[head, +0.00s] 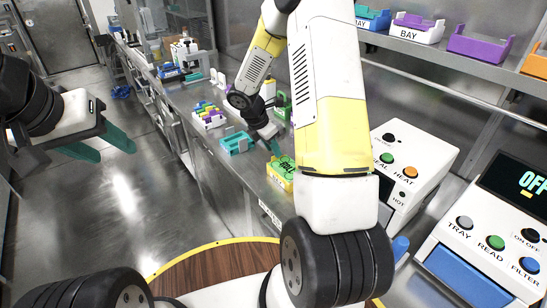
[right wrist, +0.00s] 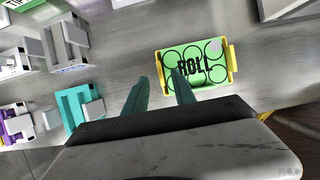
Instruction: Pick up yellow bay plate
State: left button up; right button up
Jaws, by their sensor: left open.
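The yellow bay (head: 279,182) sits on the steel bench beside my right arm, with a green plate marked ROLL (right wrist: 195,66) in it. In the right wrist view its yellow end handles (right wrist: 233,64) show left and right of the plate. My right gripper (right wrist: 160,90) is open and empty, its teal fingers apart. The right fingertip lies over or near the plate's left end; I cannot tell whether they touch. In the head view this gripper (head: 275,145) is just behind the bay. My left gripper (head: 106,146) is open and empty over the floor at left.
A teal bay (head: 236,143) stands left of the yellow bay; a rack with coloured pieces (head: 208,116) is beyond. Instruments with buttons (head: 415,160) (head: 490,235) stand at right. A shelf above holds purple and other bays (head: 480,45). A round wooden top (head: 215,275) is in front.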

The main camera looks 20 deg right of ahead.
jog(key=shift+x, duration=1.1)
grip_shut()
dwell(0.6)
